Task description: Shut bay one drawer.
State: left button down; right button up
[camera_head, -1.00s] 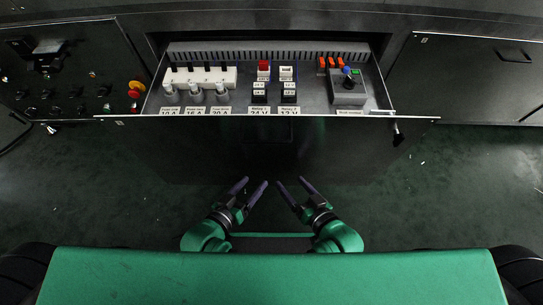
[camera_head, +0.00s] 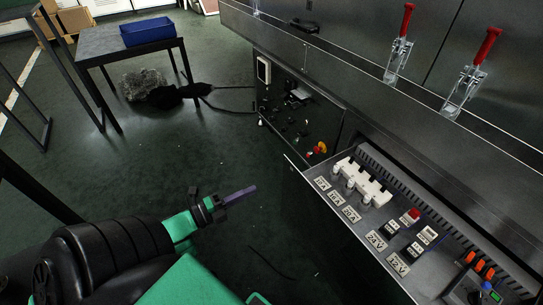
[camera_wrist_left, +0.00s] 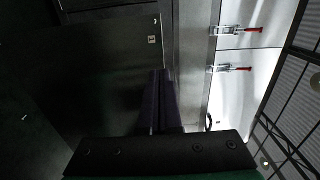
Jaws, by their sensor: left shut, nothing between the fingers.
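The bay one drawer (camera_head: 338,219) stands pulled out of the dark cabinet at the lower right of the head view. It holds white fuse holders (camera_head: 362,183), a red switch (camera_head: 410,215), orange parts (camera_head: 479,265) and labels such as 24V and 12V. My left gripper (camera_head: 240,194) is left of the drawer front and apart from it, over the floor. Its purple fingers are together and empty; they show in the left wrist view (camera_wrist_left: 160,100) before a dark panel (camera_wrist_left: 110,75). I cannot tell which panel that is. My right gripper is out of view.
A control panel with knobs (camera_head: 298,112) is beyond the drawer. Red-handled clamps (camera_head: 399,45) stand on the ledge above. A small table (camera_head: 100,42) with a blue bin (camera_head: 147,32) is at the back left. Open floor (camera_head: 190,140) lies between.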

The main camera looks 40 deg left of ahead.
aim_at(295, 169)
pick_arm(q)
jog(key=b+x, duration=0.2)
jog(key=x, duration=1.1)
jog(key=shift+w+f+b, duration=0.15)
jog(key=shift+b, duration=0.25)
jog(key=shift+w+d, duration=0.15)
jog(key=shift+w, duration=0.2)
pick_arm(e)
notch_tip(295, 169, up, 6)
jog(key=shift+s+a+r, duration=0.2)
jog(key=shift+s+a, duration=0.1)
